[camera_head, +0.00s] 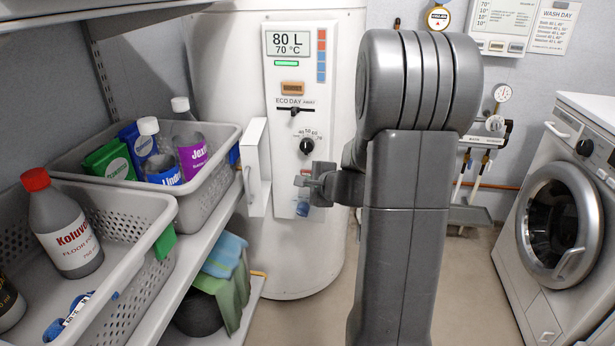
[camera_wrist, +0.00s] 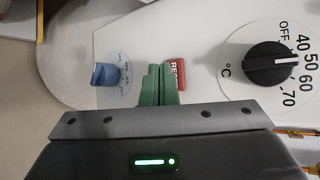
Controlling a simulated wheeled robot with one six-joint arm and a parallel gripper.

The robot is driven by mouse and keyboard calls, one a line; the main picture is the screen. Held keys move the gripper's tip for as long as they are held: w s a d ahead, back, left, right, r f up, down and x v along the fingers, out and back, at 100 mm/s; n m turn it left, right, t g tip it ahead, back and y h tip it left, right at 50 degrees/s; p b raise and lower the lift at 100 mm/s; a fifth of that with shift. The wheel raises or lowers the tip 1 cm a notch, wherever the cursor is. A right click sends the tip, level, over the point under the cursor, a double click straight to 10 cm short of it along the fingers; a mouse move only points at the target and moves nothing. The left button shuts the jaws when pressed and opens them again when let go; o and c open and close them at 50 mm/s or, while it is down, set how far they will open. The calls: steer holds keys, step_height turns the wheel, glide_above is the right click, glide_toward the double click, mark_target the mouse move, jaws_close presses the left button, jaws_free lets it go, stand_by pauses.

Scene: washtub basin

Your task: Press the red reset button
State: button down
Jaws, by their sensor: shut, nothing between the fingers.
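The red reset button (camera_wrist: 177,74) is on the boiler's pale control panel (camera_head: 299,70). In the wrist view its lettering is partly hidden by my fingers. In the head view only a sliver of red shows above my gripper (camera_head: 312,182). My gripper (camera_wrist: 160,72) is shut and empty, pointing at the panel. Its green fingertips overlap the button's left edge in the wrist view. I cannot tell whether they touch it.
A black temperature dial (camera_wrist: 269,62) and a blue knob (camera_wrist: 105,75) lie on either side of the button. An open white cover (camera_head: 257,165) stands left of the panel. Shelves with a grey basket (camera_head: 215,190) are at left, a washing machine (camera_head: 560,215) at right.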

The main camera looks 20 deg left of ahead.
steer(key=s+b, duration=0.1)
steer(key=s, duration=0.1)
steer(key=s+d+b, duration=0.1)
steer(key=s, duration=0.2)
steer(key=shift+d, duration=0.1)
stand_by(0.3)
steer(key=shift+w, duration=0.2)
stand_by(0.4)
steer(key=p, duration=0.1)
steer(key=w+p, duration=0.1)
steer(key=shift+w+a+r+p, duration=0.1)
steer(key=shift+a+r+p, duration=0.15)
steer(key=shift+p, duration=0.15)
steer(key=shift+s+d+f+b, duration=0.1)
steer(key=shift+s+d+b, duration=0.25)
steer(key=shift+s, duration=0.5)
steer(key=shift+s+d+f+b, duration=0.1)
steer(key=shift+s+b, duration=0.45)
steer(key=shift+s, duration=0.35)
steer(key=shift+s+d+f+b, duration=0.1)
steer(key=shift+s+d+b, duration=0.25)
steer(key=shift+s, duration=0.5)
